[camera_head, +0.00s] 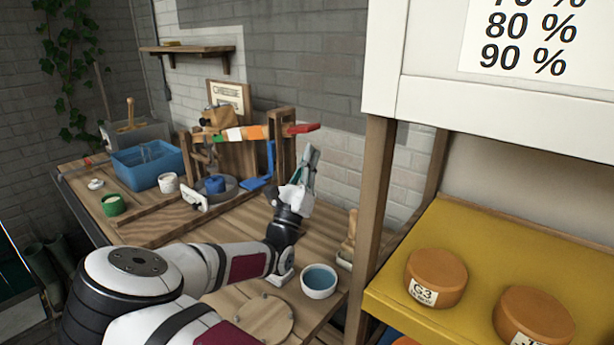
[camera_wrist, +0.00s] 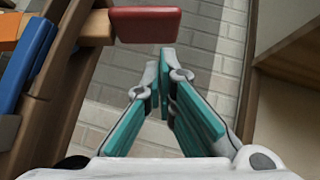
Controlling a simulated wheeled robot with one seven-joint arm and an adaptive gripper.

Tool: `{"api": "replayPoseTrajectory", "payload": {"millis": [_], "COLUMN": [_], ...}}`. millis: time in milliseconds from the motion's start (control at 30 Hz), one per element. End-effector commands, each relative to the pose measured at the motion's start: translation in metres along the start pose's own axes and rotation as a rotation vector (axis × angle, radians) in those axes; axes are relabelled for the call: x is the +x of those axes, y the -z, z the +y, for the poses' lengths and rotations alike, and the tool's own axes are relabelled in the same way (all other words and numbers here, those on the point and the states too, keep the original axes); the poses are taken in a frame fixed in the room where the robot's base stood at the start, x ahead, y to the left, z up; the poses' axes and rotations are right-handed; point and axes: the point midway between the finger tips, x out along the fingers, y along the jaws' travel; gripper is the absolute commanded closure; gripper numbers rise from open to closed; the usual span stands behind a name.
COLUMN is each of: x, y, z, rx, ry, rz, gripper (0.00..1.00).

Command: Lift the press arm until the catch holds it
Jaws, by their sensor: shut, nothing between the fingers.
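The press arm (camera_head: 252,132) is a long bar with green, white and orange sections, running across the wooden press frame in the head view. Its red end (camera_head: 301,128) sticks out to the right of the frame's right post. In the wrist view the red end (camera_wrist: 145,24) lies at the top, just beyond my fingertips. My gripper (camera_head: 310,150) points upward, below and slightly right of the red end. Its teal-padded fingers (camera_wrist: 164,58) are together at the tips, apart from the red end, with nothing between them. A blue lever (camera_head: 262,170), possibly the catch, hangs by the right post.
A bowl of blue liquid (camera_head: 319,281) sits near my forearm. A yellow shelf with cheeses (camera_head: 436,279) and its wooden post (camera_head: 370,220) bound the right.

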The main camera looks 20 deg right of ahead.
Motion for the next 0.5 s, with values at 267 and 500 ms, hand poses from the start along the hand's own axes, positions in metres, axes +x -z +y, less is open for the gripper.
{"api": "replayPoseTrajectory", "payload": {"millis": [267,500], "x": [0.0140,0.0144], "y": [-0.0136,-0.0141], "z": [-0.0010,-0.0008], "rx": [-0.001,-0.001], "ry": [0.002,0.002], "rz": [0.001,0.001], "gripper": [1.00,1.00]}}
